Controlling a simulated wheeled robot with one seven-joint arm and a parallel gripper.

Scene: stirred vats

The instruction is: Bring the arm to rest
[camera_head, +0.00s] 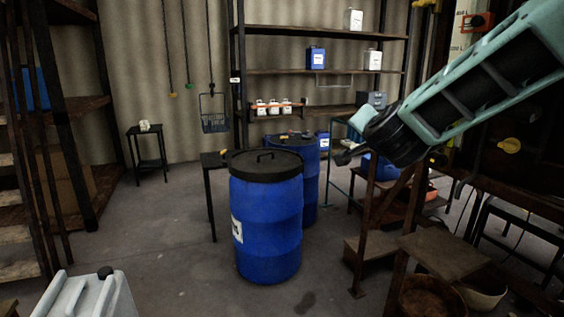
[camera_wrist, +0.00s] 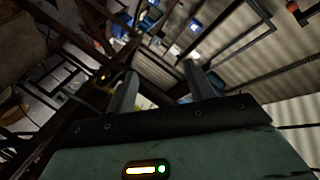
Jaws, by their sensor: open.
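My arm (camera_head: 480,90) reaches in from the upper right of the head view, in front of the shelves. My gripper (camera_head: 345,156) is at its lower left end, right of the blue vats and apart from them. In the wrist view my gripper (camera_wrist: 160,85) shows two separated fingers with nothing held between them. A blue vat (camera_head: 266,225) with a black lid stands on the floor in the middle of the head view. A second blue vat (camera_head: 311,170) stands just behind it, partly hidden.
Shelves (camera_head: 320,72) with several jugs stand at the back. A small black table (camera_head: 150,160) stands at the left rear. A brown wooden stand (camera_head: 440,255) and bowls are at the lower right. A grey container (camera_head: 85,295) is at the lower left. Floor (camera_head: 160,225) left of the vats is clear.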

